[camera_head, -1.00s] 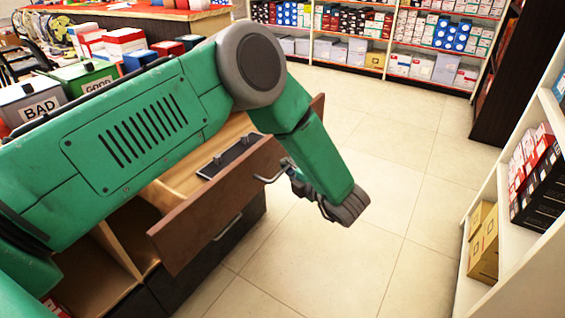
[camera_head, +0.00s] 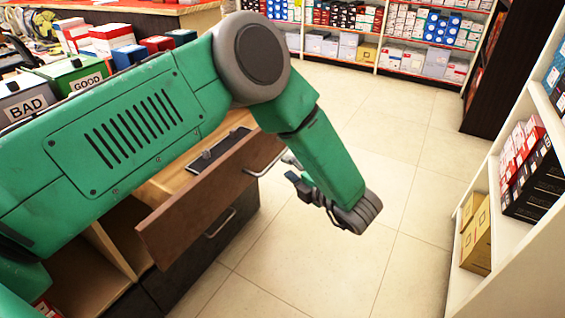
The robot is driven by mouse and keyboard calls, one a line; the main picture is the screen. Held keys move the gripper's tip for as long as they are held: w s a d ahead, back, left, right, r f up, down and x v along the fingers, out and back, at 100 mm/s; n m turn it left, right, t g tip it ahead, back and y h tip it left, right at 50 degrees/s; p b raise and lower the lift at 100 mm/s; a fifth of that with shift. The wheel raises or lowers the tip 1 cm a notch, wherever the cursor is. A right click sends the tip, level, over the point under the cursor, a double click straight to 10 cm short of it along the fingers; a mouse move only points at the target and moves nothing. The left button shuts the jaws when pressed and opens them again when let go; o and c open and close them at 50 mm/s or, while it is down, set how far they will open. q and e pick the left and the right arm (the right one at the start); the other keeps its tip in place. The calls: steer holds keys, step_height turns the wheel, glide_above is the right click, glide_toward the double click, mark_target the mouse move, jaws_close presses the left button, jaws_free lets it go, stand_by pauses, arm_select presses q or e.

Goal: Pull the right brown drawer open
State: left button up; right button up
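The brown drawer (camera_head: 190,212) is pulled out of the cabinet, and its wooden inside shows behind the front panel. A dark tray-like item (camera_head: 216,152) lies in it. A metal handle (camera_head: 262,172) is on the front near its right end. My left gripper (camera_head: 291,168) is just right of this handle, apart from it. Its fingers look spread with nothing between them. My green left arm hides much of the cabinet top and the drawer's back. My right gripper is not in view.
Below is a dark drawer with its own handle (camera_head: 220,222), and open compartments (camera_head: 85,265) lie to the left. Bins marked BAD (camera_head: 25,105) and GOOD (camera_head: 85,82) stand behind my arm. A white shelf (camera_head: 505,235) stands at right. The tiled floor between is clear.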

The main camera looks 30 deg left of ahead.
arm_select(q)
steer(key=v, duration=0.6)
steer(key=shift+s+d, duration=0.15)
steer(key=shift+d, duration=0.15)
steer(key=shift+a+f, duration=0.15)
steer(key=shift+a, duration=0.1)
steer(key=s+a+f+m+t+h+p, duration=0.1)
steer(key=s+a+f+m+h+p, duration=0.3)
steer(key=m, duration=0.6)
steer(key=s+f+m+t+h, duration=0.25)
steer(key=f+m+h, duration=0.4)
steer(key=m, duration=0.35)
steer(key=s+a+m+g+h, duration=0.1)
steer(key=s+m+g, duration=0.2)
steer(key=s, duration=0.5)
steer(key=s+a+f+m+g+h+p, duration=0.1)
steer(key=s+a+m+g, duration=0.1)
steer(key=s+m, duration=0.3)
steer(key=s+a+f+m+g+h+p, duration=0.1)
steer(key=s+m+g, duration=0.3)
steer(key=s, duration=0.9)
steer(key=shift+s+a+f+g, duration=0.2)
steer(key=shift+a+g, duration=0.35)
steer(key=shift+a, duration=0.2)
